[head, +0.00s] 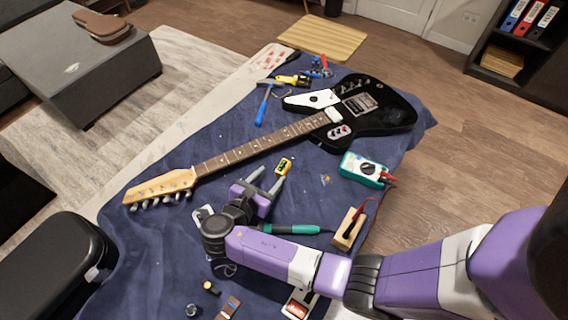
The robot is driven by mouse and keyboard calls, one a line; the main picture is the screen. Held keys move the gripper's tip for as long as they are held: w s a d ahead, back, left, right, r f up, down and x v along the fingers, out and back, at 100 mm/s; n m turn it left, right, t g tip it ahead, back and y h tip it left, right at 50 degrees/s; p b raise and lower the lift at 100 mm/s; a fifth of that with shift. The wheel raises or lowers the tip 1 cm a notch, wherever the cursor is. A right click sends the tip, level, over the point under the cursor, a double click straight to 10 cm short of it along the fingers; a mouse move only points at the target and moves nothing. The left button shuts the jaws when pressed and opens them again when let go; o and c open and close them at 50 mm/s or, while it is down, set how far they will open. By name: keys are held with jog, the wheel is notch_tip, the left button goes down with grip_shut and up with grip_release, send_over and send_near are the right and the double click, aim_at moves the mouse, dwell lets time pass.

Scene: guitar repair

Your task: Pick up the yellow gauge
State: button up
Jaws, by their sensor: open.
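The small yellow gauge (284,166) with a dark face lies on the blue cloth (325,205), just below the guitar neck. My gripper (266,178) is open and empty, with two grey fingers reaching up the picture toward the gauge. The gauge is just beyond the fingertips, nearer the right finger. It does not appear to be between the fingers. The head view does not clearly show how high the gripper is above the cloth.
A black and white electric guitar (388,118) lies diagonally across the cloth-covered table. A teal multimeter (365,169) is at the right. A green-handled tool (298,229) and a wooden block (349,228) lie near my arm. A blue hammer (264,108) is farther back.

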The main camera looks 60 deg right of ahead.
aim_at(280, 170)
jog(key=x, duration=0.3)
jog(key=shift+s+d+r, duration=0.1)
jog(key=shift+s, duration=0.2)
jog(key=shift+p+x, duration=0.4)
jog(key=shift+x, duration=2.15)
jog(key=shift+s, duration=0.1)
grip_shut()
